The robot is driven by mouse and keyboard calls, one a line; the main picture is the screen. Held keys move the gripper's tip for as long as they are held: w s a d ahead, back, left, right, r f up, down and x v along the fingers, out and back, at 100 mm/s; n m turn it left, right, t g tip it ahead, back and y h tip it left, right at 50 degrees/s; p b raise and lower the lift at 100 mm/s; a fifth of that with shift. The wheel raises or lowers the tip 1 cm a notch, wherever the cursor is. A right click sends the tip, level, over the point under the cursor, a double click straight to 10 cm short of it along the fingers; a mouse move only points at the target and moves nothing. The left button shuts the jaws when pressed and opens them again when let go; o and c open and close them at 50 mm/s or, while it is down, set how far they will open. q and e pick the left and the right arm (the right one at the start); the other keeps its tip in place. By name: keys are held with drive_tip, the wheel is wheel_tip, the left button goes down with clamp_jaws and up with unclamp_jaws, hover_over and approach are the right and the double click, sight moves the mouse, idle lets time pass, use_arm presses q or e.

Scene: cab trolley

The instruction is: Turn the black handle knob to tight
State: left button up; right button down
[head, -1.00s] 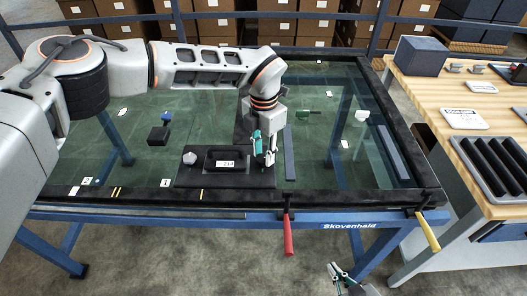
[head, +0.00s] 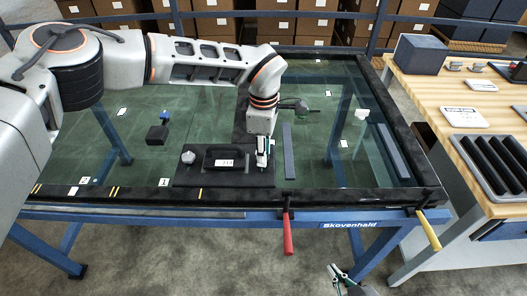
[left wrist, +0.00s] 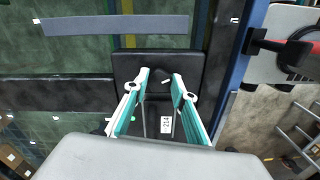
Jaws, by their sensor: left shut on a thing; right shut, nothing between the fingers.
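A black plate (head: 223,178) lies on the glass tabletop near its front edge. It carries a black grip handle with a white label (head: 225,162) and a grey knob (head: 188,157) at its left end. My left gripper (head: 262,160) points down at the plate's right end. In the left wrist view its fingers (left wrist: 160,78) stand on both sides of the dark black handle knob (left wrist: 157,86), which has a short white mark on top; it is shut on this knob. The fingers hide the knob in the head view. My right gripper (head: 341,272) is shut and empty, low in front of the table.
Red-handled (head: 287,233) and yellow-handled (head: 428,231) clamps hang at the table's front edge. A dark bar (head: 288,152) lies right of the plate, a small black block (head: 157,134) behind left. A wooden bench (head: 440,95) stands at the right.

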use_arm(q)
drive_tip(key=shift+m, duration=2.3)
drive_tip(key=o, duration=1.1)
wheel_tip(320, 180, up, 12)
drive_tip(key=shift+r, duration=0.1)
drive_tip(key=shift+s, duration=0.1)
